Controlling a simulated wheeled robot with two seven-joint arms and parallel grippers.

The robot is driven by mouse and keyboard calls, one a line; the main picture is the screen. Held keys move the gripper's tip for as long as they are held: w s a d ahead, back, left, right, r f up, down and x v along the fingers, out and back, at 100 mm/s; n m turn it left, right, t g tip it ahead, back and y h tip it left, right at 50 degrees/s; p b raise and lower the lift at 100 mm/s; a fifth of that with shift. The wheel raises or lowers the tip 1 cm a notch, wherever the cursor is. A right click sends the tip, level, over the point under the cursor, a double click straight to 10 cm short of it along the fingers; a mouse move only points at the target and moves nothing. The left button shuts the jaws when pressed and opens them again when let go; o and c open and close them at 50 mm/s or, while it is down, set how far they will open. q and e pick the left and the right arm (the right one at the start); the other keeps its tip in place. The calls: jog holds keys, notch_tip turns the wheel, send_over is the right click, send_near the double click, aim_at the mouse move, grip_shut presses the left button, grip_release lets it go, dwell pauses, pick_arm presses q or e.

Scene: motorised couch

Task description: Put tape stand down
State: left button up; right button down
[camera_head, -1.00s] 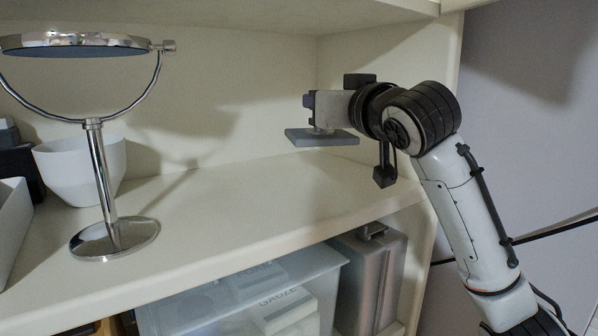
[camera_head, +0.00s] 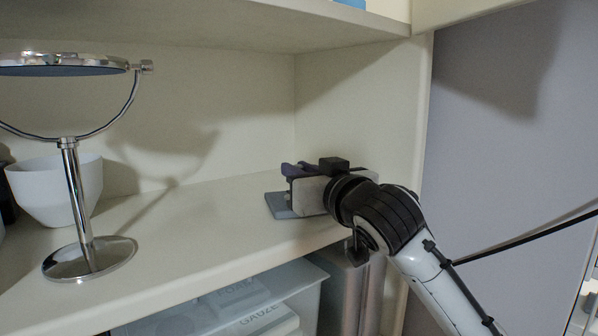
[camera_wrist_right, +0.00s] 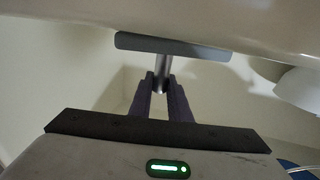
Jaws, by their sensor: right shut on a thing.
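The tape stand (camera_head: 279,205) shows as a flat grey plate at the right of the shelf in the head view. In the right wrist view the tape stand (camera_wrist_right: 172,46) shows its plate and a short shiny post. My right gripper (camera_head: 297,171) is shut on that post, above the plate. The fingers also show in the wrist view (camera_wrist_right: 162,88), one on each side of the post. The plate is at or very close to the shelf surface (camera_head: 195,225); I cannot tell if it fully rests there. My left gripper is not in view.
A round mirror on a chrome stand (camera_head: 78,210) and a white bowl (camera_head: 40,190) stand at the left. The shelf between them and my gripper is clear. The side wall (camera_head: 365,110) is close behind my gripper. A clear bin (camera_head: 295,285) sits below.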

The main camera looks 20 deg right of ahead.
jog(key=shift+f, duration=0.1)
jog(key=c, duration=1.7)
grip_release()
jog(key=shift+o, duration=0.2)
jog(key=shift+s, duration=0.15)
jog(key=s+d+b, duration=0.1)
jog(key=s, duration=1)
jog(key=shift+s+d, duration=0.2)
jog(key=shift+s, duration=0.15)
